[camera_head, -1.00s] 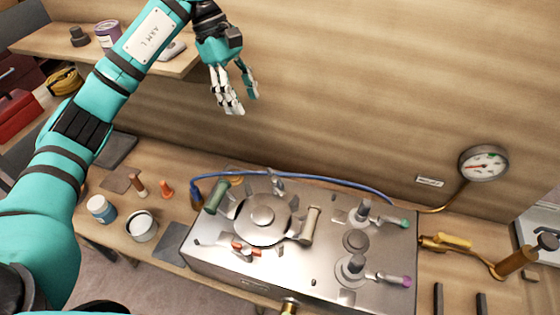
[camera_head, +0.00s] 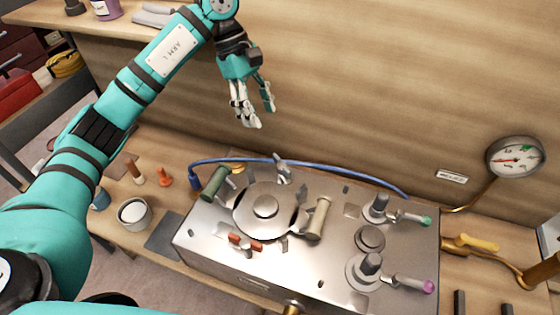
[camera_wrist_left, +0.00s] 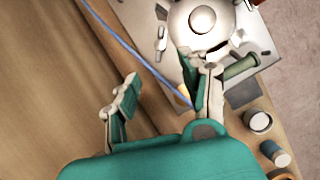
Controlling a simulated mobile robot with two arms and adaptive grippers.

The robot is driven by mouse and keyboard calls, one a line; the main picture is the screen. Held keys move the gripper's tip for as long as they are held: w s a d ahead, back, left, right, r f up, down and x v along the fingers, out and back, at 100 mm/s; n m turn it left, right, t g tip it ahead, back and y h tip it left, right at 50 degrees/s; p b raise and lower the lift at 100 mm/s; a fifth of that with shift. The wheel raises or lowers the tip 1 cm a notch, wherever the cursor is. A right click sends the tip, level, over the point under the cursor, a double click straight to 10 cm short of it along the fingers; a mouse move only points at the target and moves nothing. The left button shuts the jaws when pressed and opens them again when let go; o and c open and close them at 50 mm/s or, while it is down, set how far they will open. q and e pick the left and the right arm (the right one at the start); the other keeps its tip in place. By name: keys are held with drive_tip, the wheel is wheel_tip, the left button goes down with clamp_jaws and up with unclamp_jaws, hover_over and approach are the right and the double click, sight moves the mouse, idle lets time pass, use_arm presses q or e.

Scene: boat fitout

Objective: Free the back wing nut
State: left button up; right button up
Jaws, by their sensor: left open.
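A steel box (camera_head: 215,250) on the bench has a round lid (camera_head: 258,222) with a central knob. The back wing nut (camera_head: 283,170) is a grey winged piece at the lid's wall side; it also shows in the left wrist view (camera_wrist_left: 160,42), beside the lid. A red-handled fastener (camera_head: 245,242) lies at the lid's front edge. My left gripper (camera_head: 261,115) is open and empty, above and behind the box, apart from the wing nut. Its spread fingers show in the left wrist view (camera_wrist_left: 160,90). My right gripper is out of view.
A blue hose (camera_head: 330,166) runs behind the lid. A green handle (camera_head: 214,183) and a tan handle (camera_head: 318,218) flank the lid. Valves with green and purple tips (camera_head: 428,286) stand on the right. A can (camera_head: 134,214) stands left; a gauge (camera_head: 515,158) is on the wall.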

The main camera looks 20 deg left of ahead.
sight(281, 165)
use_arm(q)
drive_tip(key=p+x, duration=0.3)
drive_tip(key=x, duration=1.1)
drive_tip(key=shift+d+f, duration=0.15)
drive_tip(key=shift+f, duration=0.05)
clamp_jaws()
